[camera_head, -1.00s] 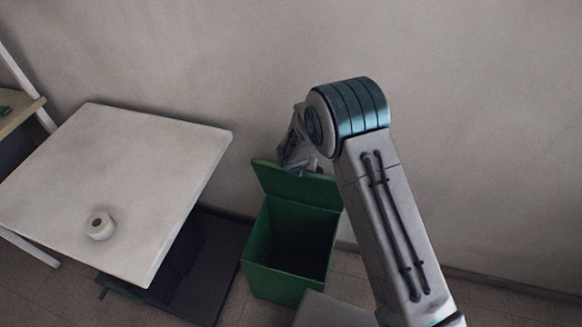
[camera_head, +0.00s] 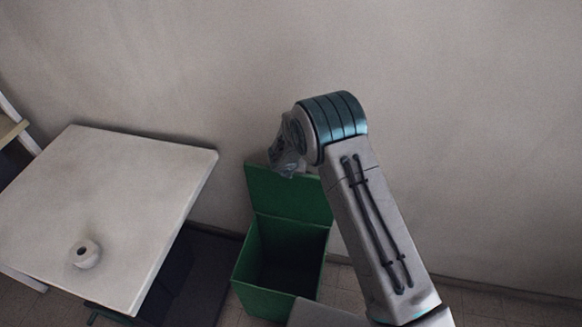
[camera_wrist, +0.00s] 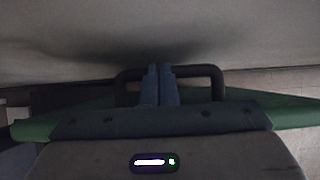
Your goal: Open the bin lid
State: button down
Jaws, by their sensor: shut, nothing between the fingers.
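The green bin (camera_head: 241,273) stands on the floor by the wall, its dark inside in view. Its lid (camera_head: 285,196) is raised and stands up at the back of the bin. My gripper (camera_head: 287,163) is at the lid's top edge in the head view, its fingers mostly hidden there. In the wrist view my gripper (camera_wrist: 160,72) is shut and empty, its fingertips overlapping a dark handle (camera_wrist: 205,71) beside the green lid (camera_wrist: 290,111). I cannot tell whether they touch the handle.
The grey wall (camera_head: 450,120) is close behind the lid. A dark low platform (camera_head: 205,275) lies between table and bin.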

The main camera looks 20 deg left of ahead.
jog(key=shift+d+f, duration=0.15)
notch_tip(320, 180, up, 10)
jog(key=s+p, duration=0.2)
jog(key=p, duration=0.4)
jog(key=shift+f, duration=0.15)
jog(key=c, duration=1.7)
grip_release()
jog(key=shift+s, duration=0.1)
jog(key=o, duration=0.3)
jog(key=shift+m+b, duration=0.3)
jog(key=shift+b, duration=0.25)
jog(key=w+d+m+g+h+b, duration=0.1)
jog(key=w+d+m+h+b, duration=0.2)
jog(key=m+b, duration=0.95)
jog(key=s+r+m+g+y+b, duration=0.2)
jog(key=s+m+g+b, duration=0.35)
jog(key=s+b, duration=0.95)
notch_tip(320, 180, down, 14)
jog(key=w+b, duration=0.2)
jog(key=b, duration=0.3)
jog(key=shift+w, duration=0.2)
